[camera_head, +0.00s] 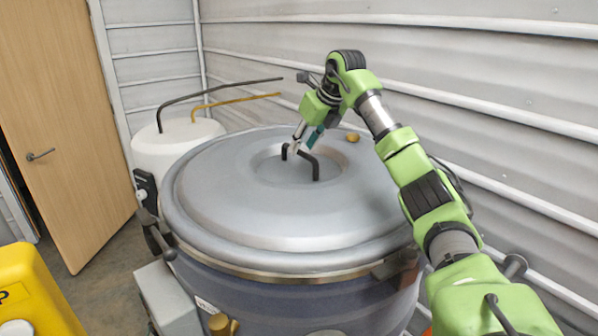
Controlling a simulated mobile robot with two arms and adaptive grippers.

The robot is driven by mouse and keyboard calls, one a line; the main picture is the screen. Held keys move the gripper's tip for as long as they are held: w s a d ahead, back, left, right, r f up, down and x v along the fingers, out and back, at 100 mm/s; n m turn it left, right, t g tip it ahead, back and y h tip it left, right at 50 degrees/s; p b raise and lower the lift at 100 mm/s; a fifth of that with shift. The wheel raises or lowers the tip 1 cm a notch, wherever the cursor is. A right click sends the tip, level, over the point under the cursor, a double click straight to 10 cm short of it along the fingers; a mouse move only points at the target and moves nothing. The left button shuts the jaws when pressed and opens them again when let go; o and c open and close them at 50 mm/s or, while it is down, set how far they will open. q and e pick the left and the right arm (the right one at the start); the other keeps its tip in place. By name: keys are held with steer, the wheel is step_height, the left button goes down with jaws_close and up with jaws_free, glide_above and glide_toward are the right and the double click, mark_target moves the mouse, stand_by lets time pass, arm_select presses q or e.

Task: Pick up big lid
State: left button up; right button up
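The big lid (235,205) is a wide, round grey disc lying level on the large hopper drum (300,300). A black bar handle (315,168) stands up in the recess at the lid's middle. My green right arm reaches in from the right. My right gripper (298,146) points down at the handle's left, far part, touching or very close to it. The fingertips are small and overlap the bar, so I cannot tell whether they are closed around it. My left gripper is not in view.
A white tank (170,145) with black and yellow pipes stands behind left of the drum. A wooden door (65,120) is at the far left. A yellow container (35,290) is at the lower left. A corrugated wall (480,90) runs close behind my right arm.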

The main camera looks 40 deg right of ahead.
mark_target(299, 151)
steer(key=shift+w+f+p, duration=0.25)
steer(key=shift+f+p, duration=0.1)
steer(key=shift+p, duration=0.05)
steer(key=p+x, duration=0.1)
steer(key=x, duration=0.2)
steer(key=shift+f+p, duration=0.1)
steer(key=shift+p, duration=0.2)
steer(key=shift+w+d+f, duration=0.1)
steer(key=shift+w+f, duration=0.1)
steer(key=shift+f, duration=0.1)
steer(key=shift+s+r, duration=0.1)
jaws_close()
steer(key=shift+r, duration=0.25)
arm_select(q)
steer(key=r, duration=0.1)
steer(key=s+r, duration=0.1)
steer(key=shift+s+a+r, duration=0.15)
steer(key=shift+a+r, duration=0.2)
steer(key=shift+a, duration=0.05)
arm_select(e)
steer(key=shift+d, duration=0.1)
